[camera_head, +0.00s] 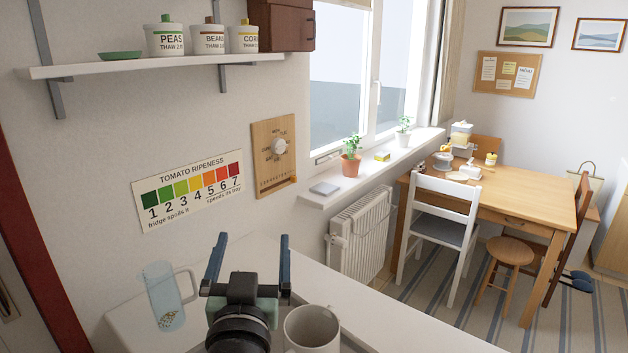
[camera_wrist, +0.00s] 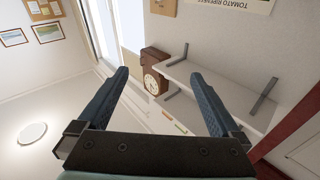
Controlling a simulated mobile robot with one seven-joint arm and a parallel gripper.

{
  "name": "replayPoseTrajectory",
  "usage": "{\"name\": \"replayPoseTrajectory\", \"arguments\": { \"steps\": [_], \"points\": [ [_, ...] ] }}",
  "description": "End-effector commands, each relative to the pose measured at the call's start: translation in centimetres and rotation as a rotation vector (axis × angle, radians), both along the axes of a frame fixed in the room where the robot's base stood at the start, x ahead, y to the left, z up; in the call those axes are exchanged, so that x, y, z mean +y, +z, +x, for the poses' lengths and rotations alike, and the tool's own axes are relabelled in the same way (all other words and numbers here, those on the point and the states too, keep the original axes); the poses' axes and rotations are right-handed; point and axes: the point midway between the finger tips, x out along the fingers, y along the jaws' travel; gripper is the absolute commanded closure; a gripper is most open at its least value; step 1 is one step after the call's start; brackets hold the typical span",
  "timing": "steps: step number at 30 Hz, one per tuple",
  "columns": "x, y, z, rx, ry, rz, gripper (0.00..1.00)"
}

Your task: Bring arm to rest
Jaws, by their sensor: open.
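My gripper (camera_head: 249,262) is raised over the white counter (camera_head: 390,325) in the head view, its two blue fingers spread apart with nothing between them. The wrist view also shows the gripper (camera_wrist: 163,95) open and empty, with the wall, shelf and window beyond it. A glass jug (camera_head: 162,295) stands on the counter to the left of my gripper. A pale mug (camera_head: 312,330) is just right of my gripper in the picture, partly cut off by the lower edge.
A wall shelf (camera_head: 160,66) with labelled canisters hangs at upper left. A window sill (camera_head: 375,168) holds potted plants, above a radiator (camera_head: 358,235). A wooden table (camera_head: 530,205), a white chair (camera_head: 440,225) and a stool (camera_head: 511,250) stand to the right. Air around the fingers looks clear.

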Motion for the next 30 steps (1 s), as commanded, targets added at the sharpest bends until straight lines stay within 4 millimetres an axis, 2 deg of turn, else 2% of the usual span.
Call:
{"name": "replayPoseTrajectory", "arguments": {
  "steps": [1,3,5,6,9,12,15,18,21,30],
  "points": [
    [-1.4,4.2,-0.8,-0.075,-0.014,0.012,0.0],
    [-3.0,9.1,-2.4,-0.168,-0.027,0.017,0.0],
    [-4.3,13.1,-4.2,-0.248,-0.039,0.018,0.0],
    [-5.1,15.8,-5.7,-0.304,-0.046,0.017,0.0],
    [-6.9,21.4,-9.6,-0.435,-0.063,0.005,0.0],
    [-8.1,25.7,-13.6,-0.548,-0.078,-0.013,0.0],
    [-8.8,28.3,-16.8,-0.628,-0.088,-0.032,0.0],
    [-9.1,29.6,-18.6,-0.673,-0.093,-0.043,0.0],
    [-9.1,30.0,-19.2,-0.687,-0.095,-0.048,0.0],
    [-9.1,30.0,-19.2,-0.687,-0.095,-0.048,0.0]
  ]
}}
